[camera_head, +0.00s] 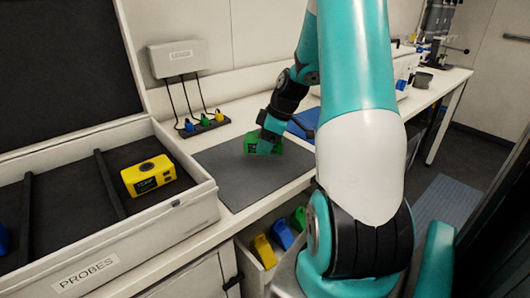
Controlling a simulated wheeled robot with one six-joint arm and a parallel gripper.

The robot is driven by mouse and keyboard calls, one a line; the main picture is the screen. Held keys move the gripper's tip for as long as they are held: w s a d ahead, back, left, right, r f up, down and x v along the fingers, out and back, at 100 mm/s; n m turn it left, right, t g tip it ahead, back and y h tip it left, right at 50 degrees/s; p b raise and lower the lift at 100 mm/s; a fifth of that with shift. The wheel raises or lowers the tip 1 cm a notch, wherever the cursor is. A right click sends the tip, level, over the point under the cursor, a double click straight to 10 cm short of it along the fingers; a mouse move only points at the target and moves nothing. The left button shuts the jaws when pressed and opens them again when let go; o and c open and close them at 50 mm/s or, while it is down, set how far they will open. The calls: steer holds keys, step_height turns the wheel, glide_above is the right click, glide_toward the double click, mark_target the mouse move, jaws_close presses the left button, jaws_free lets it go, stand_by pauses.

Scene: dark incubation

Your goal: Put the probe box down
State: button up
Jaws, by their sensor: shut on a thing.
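My gripper (268,141) is at the far right part of the dark grey mat (222,178) on the bench. It is shut on a green probe box (250,144), whose label side faces left. The gripper and wrist hide part of the box. The box is at or just above the mat; I cannot tell whether it touches. A yellow probe box (149,176) lies in the open case marked PROBES (75,265), at the left.
A wall unit (178,58) has cables running to a strip (203,125) with blue, green and yellow plugs behind the mat. A blue item (303,122) lies right of my gripper. An open drawer (262,270) below holds yellow, blue and green things. The mat's front is clear.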

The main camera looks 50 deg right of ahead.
steer(key=shift+f, duration=1.8)
steer(key=shift+f, duration=0.1)
steer(key=o, duration=1.2)
